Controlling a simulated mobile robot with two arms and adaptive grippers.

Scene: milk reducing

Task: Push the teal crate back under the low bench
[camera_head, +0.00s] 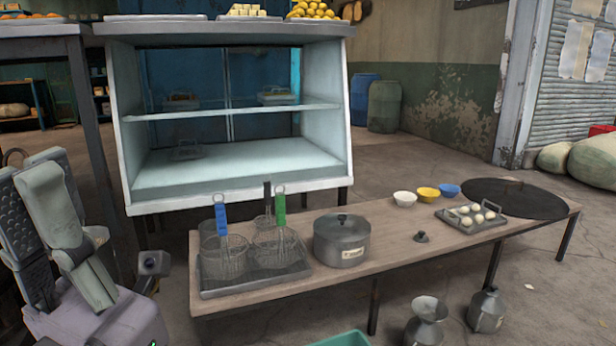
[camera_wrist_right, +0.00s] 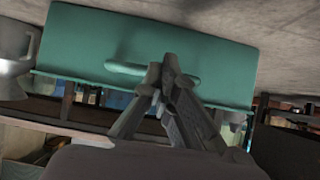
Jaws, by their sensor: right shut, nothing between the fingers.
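The teal crate (camera_head: 343,340) shows only as a sliver at the bottom edge of the head view, in front of the low wooden bench (camera_head: 400,222). In the right wrist view, the crate's broad teal face (camera_wrist_right: 200,60) fills the upper middle, with a bar handle (camera_wrist_right: 125,68) on it. My left gripper (camera_head: 30,180) is at the far left of the head view, fingers apart and empty, away from the crate.
Metal cans (camera_head: 426,322) and (camera_head: 487,310) stand on the floor right of the crate. The bench carries a tray with fry baskets (camera_head: 275,247), a lidded pot (camera_head: 342,240), bowls (camera_head: 404,198) and a dark round plate (camera_head: 515,198). A glass display case (camera_head: 235,170) stands behind.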

